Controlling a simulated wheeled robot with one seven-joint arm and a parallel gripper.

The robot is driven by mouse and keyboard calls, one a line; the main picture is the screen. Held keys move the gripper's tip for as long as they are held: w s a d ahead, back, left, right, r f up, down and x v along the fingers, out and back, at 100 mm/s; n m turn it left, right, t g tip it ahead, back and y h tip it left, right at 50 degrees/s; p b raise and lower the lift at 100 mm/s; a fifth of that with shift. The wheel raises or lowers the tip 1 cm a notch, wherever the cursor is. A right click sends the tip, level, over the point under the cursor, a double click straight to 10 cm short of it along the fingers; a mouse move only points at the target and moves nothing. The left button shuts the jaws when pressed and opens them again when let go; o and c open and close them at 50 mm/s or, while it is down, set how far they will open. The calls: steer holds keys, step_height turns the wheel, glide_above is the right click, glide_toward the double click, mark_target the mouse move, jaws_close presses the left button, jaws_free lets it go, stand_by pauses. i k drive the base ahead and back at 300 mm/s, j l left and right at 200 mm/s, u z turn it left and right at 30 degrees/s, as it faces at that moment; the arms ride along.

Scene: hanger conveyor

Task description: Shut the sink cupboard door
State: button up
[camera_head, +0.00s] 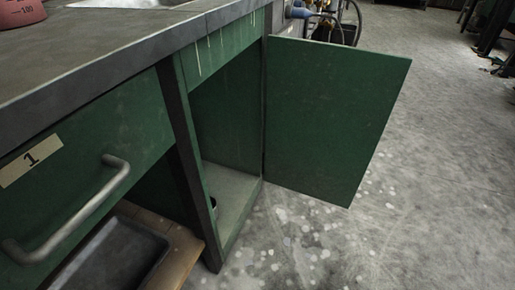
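The green sink cupboard door (330,125) stands wide open, swung out to the right from the hinge edge at the cupboard's right side. The open green cupboard (233,185) shows its inner wall and pale floor, with a small dark round item (213,203) partly hidden behind the front post. Part of a metal sink (125,3) shows in the worktop at the top edge. My gripper is not in this view, so its place relative to the door cannot be seen.
A grey worktop (95,45) runs above the cupboard. A green drawer (100,135) with a metal handle (70,215) juts at the left, above a dark tray (115,255). Hoses (335,20) show behind the door. The concrete floor (400,220) is open at the right.

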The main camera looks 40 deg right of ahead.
mark_target(329, 107)
steer(key=l+u, duration=0.1)
steer(key=u, duration=0.8)
steer(key=l+u, duration=0.15)
steer(key=u, duration=0.8)
steer(key=k+l, duration=0.3)
steer(key=l, duration=0.25)
steer(key=k+l, duration=0.3)
steer(key=l, duration=0.2)
steer(key=k+l, duration=0.3)
steer(key=l, duration=0.25)
steer(key=k+l, duration=0.3)
steer(key=l, duration=0.2)
steer(key=k+l+u, duration=0.1)
steer(key=k+l, duration=0.15)
steer(key=l, duration=0.3)
steer(key=k+l, duration=0.35)
steer(key=l, duration=0.15)
steer(key=k+l, duration=0.3)
steer(key=l, duration=0.2)
steer(key=k+l, duration=0.3)
steer(key=l, duration=0.25)
